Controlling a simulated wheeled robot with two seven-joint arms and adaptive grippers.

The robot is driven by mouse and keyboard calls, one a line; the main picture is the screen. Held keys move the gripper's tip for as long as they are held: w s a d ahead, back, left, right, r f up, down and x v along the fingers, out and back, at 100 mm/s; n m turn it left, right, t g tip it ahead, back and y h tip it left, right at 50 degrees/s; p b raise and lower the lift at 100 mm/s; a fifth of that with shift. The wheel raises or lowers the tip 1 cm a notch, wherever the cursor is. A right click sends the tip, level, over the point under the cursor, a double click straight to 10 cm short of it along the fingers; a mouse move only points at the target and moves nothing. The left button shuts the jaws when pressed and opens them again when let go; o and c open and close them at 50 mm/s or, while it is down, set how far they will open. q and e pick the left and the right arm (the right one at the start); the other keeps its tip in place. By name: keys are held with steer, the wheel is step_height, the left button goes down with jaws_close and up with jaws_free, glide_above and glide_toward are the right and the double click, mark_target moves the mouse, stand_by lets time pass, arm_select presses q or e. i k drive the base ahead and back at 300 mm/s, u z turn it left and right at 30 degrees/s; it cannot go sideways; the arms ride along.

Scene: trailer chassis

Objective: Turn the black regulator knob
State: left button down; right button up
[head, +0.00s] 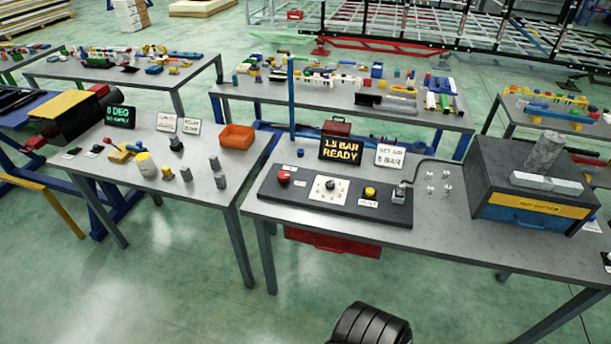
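A black control panel (265,192) lies on the right-hand grey table. On it a small black regulator knob (329,186) sits in the middle of a white square dial plate with marks around it. Its exact pointer direction is too small to read. A display (341,150) behind the panel reads "1.5 BAR READY" in yellow. A white card (390,156) beside it seems to read "SET AIR 5 BAR". Neither of my grippers is in view, and nothing touches the knob.
A dark box (535,180) with a yellow label stands right. The left table (215,200) holds an orange bin (237,136). A gap separates the tables.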

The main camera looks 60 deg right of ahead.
mark_target(330, 185)
steer(key=z, duration=0.2)
steer(key=i, duration=0.7)
steer(key=z, duration=1.1)
steer(key=i, duration=0.65)
steer(key=z, duration=0.75)
